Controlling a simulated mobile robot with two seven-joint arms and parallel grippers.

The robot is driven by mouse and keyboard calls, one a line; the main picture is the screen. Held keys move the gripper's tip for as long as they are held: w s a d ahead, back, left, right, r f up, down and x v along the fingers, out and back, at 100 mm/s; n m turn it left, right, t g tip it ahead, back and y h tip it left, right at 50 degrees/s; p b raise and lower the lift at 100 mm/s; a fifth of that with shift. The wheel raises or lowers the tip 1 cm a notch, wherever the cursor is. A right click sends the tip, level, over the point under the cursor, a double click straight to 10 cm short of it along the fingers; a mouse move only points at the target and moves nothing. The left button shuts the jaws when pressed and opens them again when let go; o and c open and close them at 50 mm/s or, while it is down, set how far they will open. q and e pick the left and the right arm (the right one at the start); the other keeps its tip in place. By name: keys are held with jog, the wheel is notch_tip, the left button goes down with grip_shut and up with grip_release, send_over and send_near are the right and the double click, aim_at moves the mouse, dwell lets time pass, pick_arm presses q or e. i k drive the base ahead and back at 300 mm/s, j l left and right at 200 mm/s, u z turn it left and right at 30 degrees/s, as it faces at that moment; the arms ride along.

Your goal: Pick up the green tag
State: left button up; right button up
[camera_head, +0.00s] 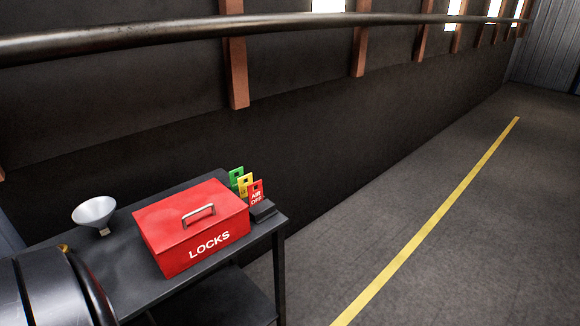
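The green tag (236,175) stands upright at the back right of the dark table, the farthest of three tags in a row. A yellow tag (245,184) and a red tag (256,193) stand in front of it and partly cover it. The row sits in a small black holder (263,211) beside the red box. Neither of my grippers shows in the head view.
A red lidded box marked LOCKS (190,228) stands just left of the tags. A white funnel (94,213) is on the dark table (126,262) to the left. A dark cylindrical object (45,290) fills the lower left. The floor at right is clear, with a yellow line (425,229).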

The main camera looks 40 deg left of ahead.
aim_at(234, 181)
jog(key=i+u, duration=0.25)
jog(key=i, duration=0.2)
jog(key=i+l+u, duration=0.2)
jog(key=i, duration=0.3)
jog(key=i+l+u, duration=0.25)
jog(key=i, duration=0.2)
jog(key=i+u, duration=0.15)
jog(key=u, duration=0.3)
jog(key=i+u, duration=0.15)
jog(key=u, duration=0.25)
jog(key=i+u, duration=0.2)
jog(key=u, duration=0.25)
jog(key=i+l+u, duration=0.1)
jog(key=u, duration=0.35)
